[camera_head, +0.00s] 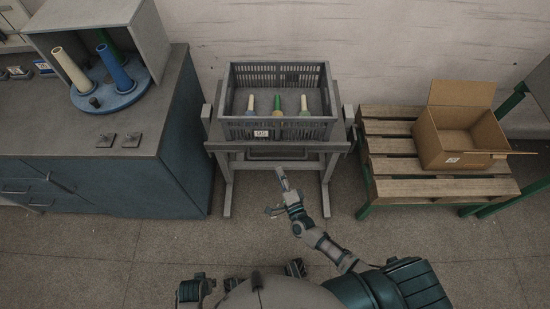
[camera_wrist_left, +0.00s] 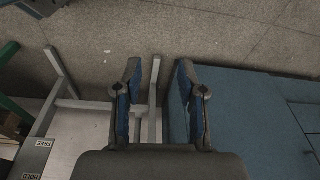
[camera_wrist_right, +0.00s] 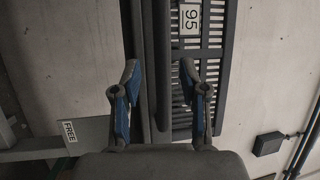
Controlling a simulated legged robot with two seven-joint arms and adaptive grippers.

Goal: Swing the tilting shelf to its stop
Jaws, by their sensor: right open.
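The tilting shelf (camera_head: 222,146) is a grey frame on legs, carrying a dark slatted crate (camera_head: 245,130) with two pale cones and a green one. A dark handle bar (camera_head: 281,155) runs under its front edge. My right gripper (camera_head: 282,180) is open, just in front of and below the handle. In the right wrist view a dark bar (camera_wrist_right: 148,60) runs between the open fingers (camera_wrist_right: 158,75); contact cannot be told. My left gripper (camera_wrist_left: 158,72) is open and empty in its wrist view, with grey legs and the blue cabinet (camera_wrist_left: 240,110) beyond.
A cabinet (camera_head: 165,165) stands close on the left, with a cone holder (camera_head: 110,97) on top. A wooden pallet stand (camera_head: 440,188) with an open cardboard box (camera_head: 440,150) is at the right. A "FREE" label (camera_wrist_right: 69,130) shows on a grey frame part. The floor in front is clear.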

